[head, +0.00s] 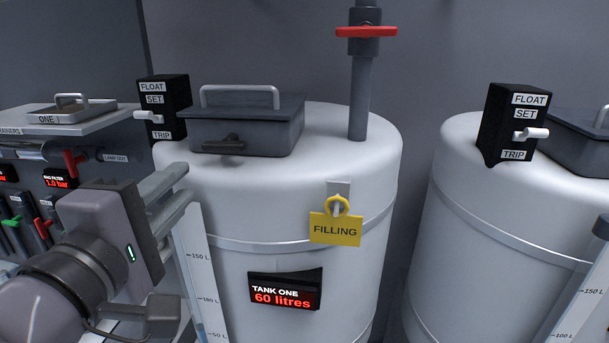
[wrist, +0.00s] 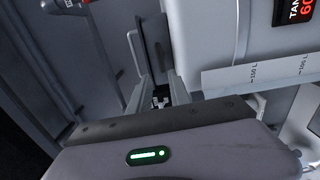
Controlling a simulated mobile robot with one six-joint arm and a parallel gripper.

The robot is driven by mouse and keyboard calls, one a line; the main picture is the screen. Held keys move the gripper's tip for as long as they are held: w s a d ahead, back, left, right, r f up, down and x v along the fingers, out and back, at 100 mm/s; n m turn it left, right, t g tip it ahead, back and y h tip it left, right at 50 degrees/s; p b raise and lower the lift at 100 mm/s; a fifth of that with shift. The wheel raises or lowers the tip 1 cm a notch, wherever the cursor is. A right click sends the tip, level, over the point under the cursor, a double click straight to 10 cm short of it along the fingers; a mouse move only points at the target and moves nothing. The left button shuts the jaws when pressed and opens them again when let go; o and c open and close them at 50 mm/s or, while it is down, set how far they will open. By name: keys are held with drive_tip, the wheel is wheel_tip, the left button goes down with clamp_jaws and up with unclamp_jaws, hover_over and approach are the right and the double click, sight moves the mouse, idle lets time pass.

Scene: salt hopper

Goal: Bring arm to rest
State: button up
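My gripper (head: 187,183) is at the left of the head view, in front of the left side of tank one (head: 345,270). Its two grey fingers point up and to the right, with a gap between them. The fingers also show in the wrist view (wrist: 160,80), apart, with nothing visible held between them. A green light glows on the gripper body. Whether the fingers touch the tank cannot be told; no contact is clear.
A yellow FILLING tag (head: 335,229) hangs on tank one, above its 60 litres display (head: 285,292). A red-handled valve (head: 366,31) stands behind. A second tank (head: 480,230) is at right. A panel with levers (head: 40,215) and a shelf (head: 80,120) are at left.

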drive_tip(key=shift+s+a, duration=0.1)
drive_tip(key=shift+s, duration=1.15)
drive_tip(key=w+d+f+m+g+h+b, duration=0.2)
drive_tip(key=d+f+m+g, duration=0.15)
drive_tip(key=d+f, duration=0.65)
drive_tip(key=w+d+f+m+g+h+b, duration=0.1)
drive_tip(key=d+f+m+g+h+b, duration=0.3)
drive_tip(key=d+f, duration=0.6)
drive_tip(key=s+d+f+m+g+y+b, duration=0.2)
drive_tip(key=s+d+f+m+y, duration=0.2)
drive_tip(key=f+m, duration=0.3)
drive_tip(key=s+d+f+m+g+y+b, duration=0.2)
drive_tip(key=s+d+f+m+y+b, duration=0.1)
drive_tip(key=s+d+f+m+y, duration=0.2)
wheel_tip(320, 180, down, 3)
drive_tip(key=shift+s+r+m+g, duration=0.15)
drive_tip(key=shift+s+m+g, duration=0.2)
drive_tip(key=shift+s+m, duration=0.6)
